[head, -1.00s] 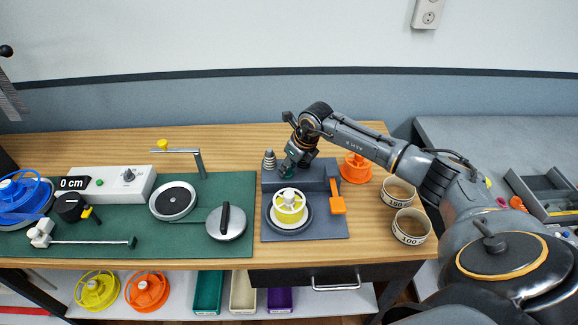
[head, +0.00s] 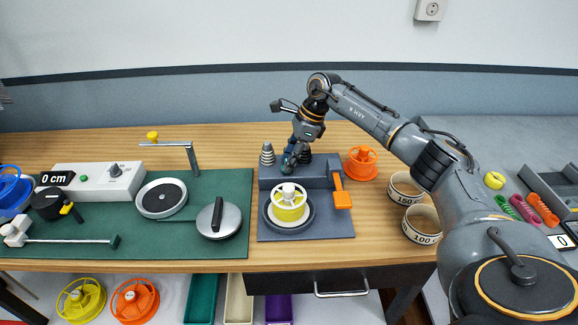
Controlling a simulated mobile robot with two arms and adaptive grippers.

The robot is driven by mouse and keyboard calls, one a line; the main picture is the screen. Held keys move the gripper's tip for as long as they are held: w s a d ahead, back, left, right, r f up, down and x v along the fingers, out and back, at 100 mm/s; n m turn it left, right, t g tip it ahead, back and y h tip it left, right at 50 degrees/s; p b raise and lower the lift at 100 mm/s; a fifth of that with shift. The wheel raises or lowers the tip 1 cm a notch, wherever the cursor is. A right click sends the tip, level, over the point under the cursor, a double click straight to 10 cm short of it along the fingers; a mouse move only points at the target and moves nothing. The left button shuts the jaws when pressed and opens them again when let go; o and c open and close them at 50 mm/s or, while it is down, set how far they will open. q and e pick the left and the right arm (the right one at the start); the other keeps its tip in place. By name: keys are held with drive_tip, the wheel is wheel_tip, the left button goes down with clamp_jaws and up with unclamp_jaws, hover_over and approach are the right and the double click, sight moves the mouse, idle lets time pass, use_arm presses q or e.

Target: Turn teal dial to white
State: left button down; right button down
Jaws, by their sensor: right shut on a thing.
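My right gripper (head: 290,158) reaches down from above to the back of a grey device (head: 334,220) on the table. Its fingers are shut on a small dark teal piece, which looks like the teal dial (head: 287,166). The fingers hide most of the dial, and I cannot make out its pointer or any white mark. A white-and-yellow spool (head: 289,203) sits on the round plate in front of it. An orange lever (head: 341,192) stands to the right on the same device. My left gripper does not show.
An orange spool (head: 361,164) and ring-shaped cups (head: 421,223) stand to the right. A green mat (head: 170,232) on the left holds a silver lidded disc (head: 218,222) and a round scale (head: 161,198). Bare wood lies behind.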

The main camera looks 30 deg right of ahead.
drive_tip(key=n+b, duration=0.1)
drive_tip(key=n, duration=0.1)
drive_tip(key=n+g+b, duration=0.1)
drive_tip(key=n, duration=0.1)
drive_tip(key=shift+w+g+y, duration=0.2)
drive_tip(key=shift+g+y, duration=0.1)
drive_tip(key=shift+r+n+g+b, duration=0.1)
drive_tip(key=shift+n+g+b, duration=0.65)
drive_tip(key=shift+n, duration=1.15)
drive_tip(key=c, duration=1)
unclamp_jaws()
drive_tip(key=shift+o, duration=0.2)
drive_tip(key=v, duration=0.7)
drive_tip(key=shift+r, duration=0.2)
drive_tip(key=shift+d, duration=0.1)
